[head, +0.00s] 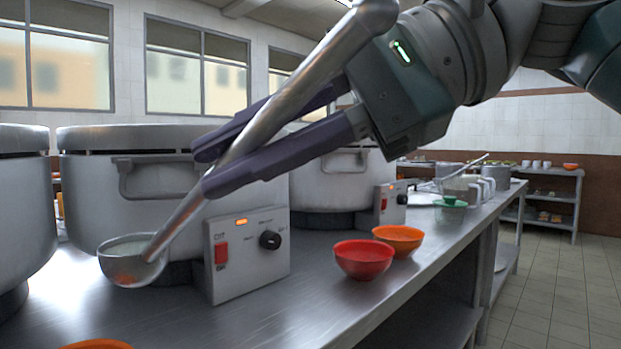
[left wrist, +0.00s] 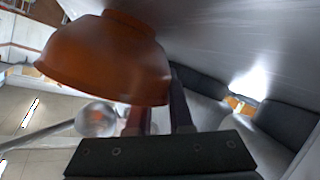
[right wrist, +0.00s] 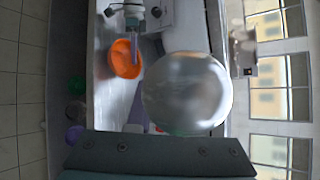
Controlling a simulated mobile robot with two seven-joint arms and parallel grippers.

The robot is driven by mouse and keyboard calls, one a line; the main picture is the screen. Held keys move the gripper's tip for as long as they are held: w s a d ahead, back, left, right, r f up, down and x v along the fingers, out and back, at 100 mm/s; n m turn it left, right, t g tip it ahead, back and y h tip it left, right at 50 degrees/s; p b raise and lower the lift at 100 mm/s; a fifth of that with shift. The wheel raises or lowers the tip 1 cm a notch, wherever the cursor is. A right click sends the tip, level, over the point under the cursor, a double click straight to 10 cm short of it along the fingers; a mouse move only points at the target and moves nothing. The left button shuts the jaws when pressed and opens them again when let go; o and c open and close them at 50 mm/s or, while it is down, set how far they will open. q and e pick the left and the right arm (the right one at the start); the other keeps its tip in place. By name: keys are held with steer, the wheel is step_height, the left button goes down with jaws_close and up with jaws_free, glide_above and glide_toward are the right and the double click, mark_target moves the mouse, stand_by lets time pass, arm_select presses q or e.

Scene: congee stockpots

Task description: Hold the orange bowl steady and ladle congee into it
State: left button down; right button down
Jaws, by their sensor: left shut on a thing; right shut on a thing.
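My right gripper (head: 205,168) is shut on the metal ladle (head: 182,216), holding its handle at a slant. The ladle's cup hangs low at the left of the head view, with pale congee (head: 132,248) showing inside. The handle's rounded end fills the middle of the right wrist view (right wrist: 187,92). The orange bowl (head: 97,345) shows only as a rim at the bottom edge of the head view. My left gripper (left wrist: 158,112) is shut on this bowl's side (left wrist: 105,60). In the right wrist view the bowl (right wrist: 122,60) looks empty, and the ladle's cup is hidden.
Large stockpots (head: 120,200) line the back of the steel counter (head: 300,320). A control box (head: 246,257) stands in front of one. A red bowl (head: 363,259) and another orange bowl (head: 398,239) stand near the counter's right edge. The front middle counter is clear.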

arm_select(q)
steer(key=shift+f, duration=0.15)
arm_select(e)
steer(key=shift+s+a+r+n+g, duration=0.2)
steer(key=shift+s+a+n+g, duration=0.05)
steer(key=shift+s, duration=0.2)
steer(key=shift+s+a+r+n+g, duration=0.15)
steer(key=shift+s+a+n+g, duration=0.1)
steer(key=shift+s, duration=0.2)
step_height(320, 180, down, 8)
steer(key=s+n+t+h, duration=0.1)
steer(key=n+t+h, duration=0.2)
steer(key=n+h, duration=0.4)
steer(key=n, duration=0.9)
steer(key=shift+a+r+n+t, duration=0.25)
steer(key=shift+a+n+t, duration=0.05)
steer(key=shift+a+t, duration=0.1)
